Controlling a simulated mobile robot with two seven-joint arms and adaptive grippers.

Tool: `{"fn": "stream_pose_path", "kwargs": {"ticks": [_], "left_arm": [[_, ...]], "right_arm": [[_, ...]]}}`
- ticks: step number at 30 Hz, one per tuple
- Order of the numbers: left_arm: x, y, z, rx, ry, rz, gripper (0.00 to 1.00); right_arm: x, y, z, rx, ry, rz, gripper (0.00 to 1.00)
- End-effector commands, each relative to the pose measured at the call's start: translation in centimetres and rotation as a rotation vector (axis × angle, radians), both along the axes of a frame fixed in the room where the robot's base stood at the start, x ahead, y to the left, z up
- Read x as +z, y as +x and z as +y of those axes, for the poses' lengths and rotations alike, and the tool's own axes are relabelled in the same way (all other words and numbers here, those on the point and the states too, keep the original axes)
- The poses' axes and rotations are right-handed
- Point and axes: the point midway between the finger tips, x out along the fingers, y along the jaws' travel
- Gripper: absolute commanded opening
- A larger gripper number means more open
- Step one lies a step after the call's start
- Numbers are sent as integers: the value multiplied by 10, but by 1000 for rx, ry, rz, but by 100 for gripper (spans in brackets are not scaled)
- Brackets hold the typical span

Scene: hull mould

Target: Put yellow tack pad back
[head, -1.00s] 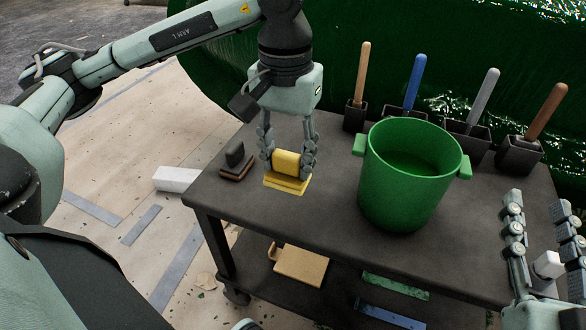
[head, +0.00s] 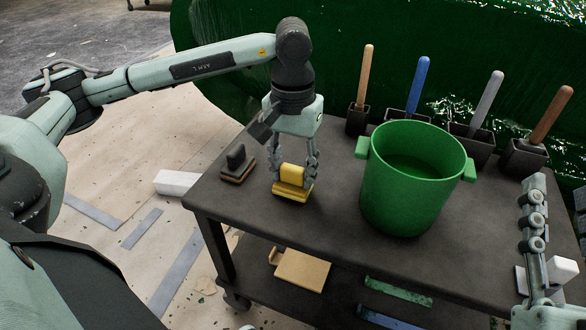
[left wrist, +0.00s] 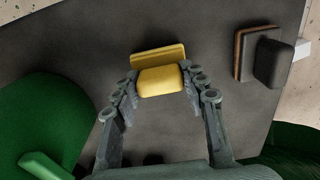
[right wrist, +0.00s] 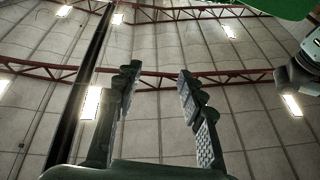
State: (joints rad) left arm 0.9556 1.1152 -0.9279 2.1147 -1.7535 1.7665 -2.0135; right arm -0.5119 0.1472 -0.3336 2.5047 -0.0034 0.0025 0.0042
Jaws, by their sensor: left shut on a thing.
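The yellow tack pad (head: 292,184) is at the left part of the dark cart top, between the black pad and the green bucket. My left gripper (head: 295,172) points down and is shut on the pad's raised grip. In the left wrist view the yellow tack pad (left wrist: 160,78) sits between the two fingertips, with its flat base beyond them. I cannot tell for sure whether its base touches the cart top. My right gripper (right wrist: 158,85) is open and empty in the right wrist view, with the ceiling behind it. It also shows at the right edge of the head view.
A black pad with a brown base (head: 238,164) lies left of the yellow one. A green bucket (head: 412,190) stands mid-cart. Several handled tools in dark holders (head: 357,121) line the back edge. A tan block (head: 302,269) lies on the lower shelf. The cart top (head: 335,160) around the pad is clear.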

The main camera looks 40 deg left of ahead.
Motion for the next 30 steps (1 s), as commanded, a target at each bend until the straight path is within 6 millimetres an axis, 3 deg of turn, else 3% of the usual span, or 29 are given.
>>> {"fn": "stream_pose_path", "kwargs": {"ticks": [5,6,11,23,30], "left_arm": [[-3,0,0,0,0,0,19],[-3,0,0,0,0,0,43],[-2,0,0,0,0,0,63],[2,0,0,0,0,0,63],[48,1,0,1,-1,-6,63]], "right_arm": [[4,-1,-2,-3,12,-35,40],[7,-2,-2,-4,15,-44,40],[8,-2,-2,-4,16,-48,40],[2,1,-1,-3,0,-3,40],[-20,8,-1,-6,-51,114,40]]}}
